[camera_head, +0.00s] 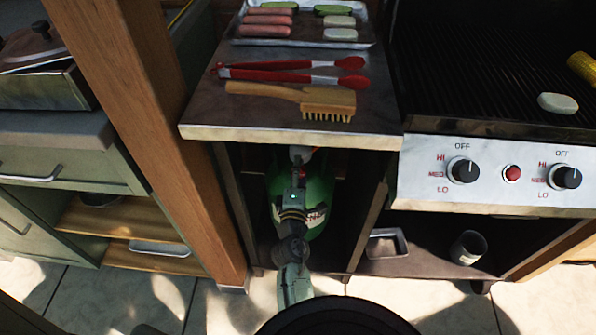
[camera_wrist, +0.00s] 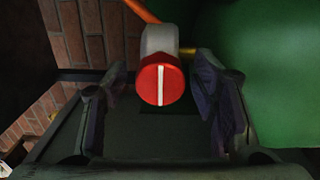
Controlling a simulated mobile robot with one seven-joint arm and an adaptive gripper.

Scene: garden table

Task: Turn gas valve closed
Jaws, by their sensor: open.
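The gas valve is a round red knob (camera_wrist: 160,84) with a white line across its face, on a grey body (camera_wrist: 160,40). In the wrist view the white line stands upright. My gripper (camera_wrist: 163,95) is open, with one finger on each side of the knob and a gap on both sides. In the head view my gripper (camera_head: 298,168) reaches into the cabinet under the side table, in front of the green gas bottle (camera_head: 318,200). The bottle also shows as a green surface in the wrist view (camera_wrist: 270,75). My arm and gripper hide most of the valve in the head view.
The tabletop (camera_head: 200,120) above my gripper holds red tongs (camera_head: 290,77), a wooden brush (camera_head: 300,98) and a food tray (camera_head: 310,42). A wooden post (camera_head: 150,130) stands left. The grill panel (camera_head: 500,175) is right. An orange hose (camera_wrist: 140,10) meets the valve.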

